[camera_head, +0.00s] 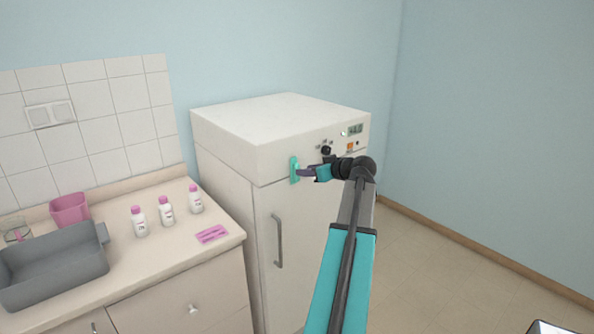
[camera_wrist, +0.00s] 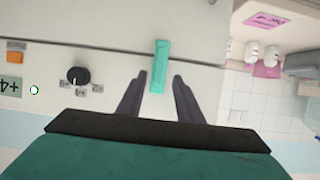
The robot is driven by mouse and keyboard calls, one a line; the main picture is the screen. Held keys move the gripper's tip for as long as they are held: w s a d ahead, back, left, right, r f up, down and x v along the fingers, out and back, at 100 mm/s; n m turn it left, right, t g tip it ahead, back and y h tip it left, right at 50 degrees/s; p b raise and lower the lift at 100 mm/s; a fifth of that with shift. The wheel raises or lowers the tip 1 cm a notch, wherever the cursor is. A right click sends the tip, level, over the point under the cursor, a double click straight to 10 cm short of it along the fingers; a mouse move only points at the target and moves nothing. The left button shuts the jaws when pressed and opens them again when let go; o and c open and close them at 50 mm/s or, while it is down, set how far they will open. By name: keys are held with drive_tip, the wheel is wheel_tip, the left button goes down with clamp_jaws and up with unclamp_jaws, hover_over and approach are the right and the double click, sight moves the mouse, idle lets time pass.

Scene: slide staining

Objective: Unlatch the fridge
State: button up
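The white fridge (camera_head: 232,190) stands beside the counter, its door closed with a grey vertical handle (camera_head: 278,240). A small teal latch (camera_head: 294,170) sits upright at the top left of the door, across the seam below the control panel. In the wrist view the latch (camera_wrist: 160,66) shows between and just beyond the tips of my gripper (camera_wrist: 160,78). The two dark fingers are apart, one on each side of the latch, with visible gaps. My gripper also shows in the head view (camera_head: 302,172), right at the latch.
The fridge's panel has a black knob (camera_head: 326,150) and a display (camera_head: 355,129). The counter (camera_head: 160,262) at left holds several white bottles with pink caps, a pink slide holder (camera_head: 212,234), a pink cup (camera_head: 70,210) and a grey tray (camera_head: 60,268).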

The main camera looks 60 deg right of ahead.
drive_tip(key=shift+p+x, duration=0.7)
drive_tip(key=shift+x, duration=2.1)
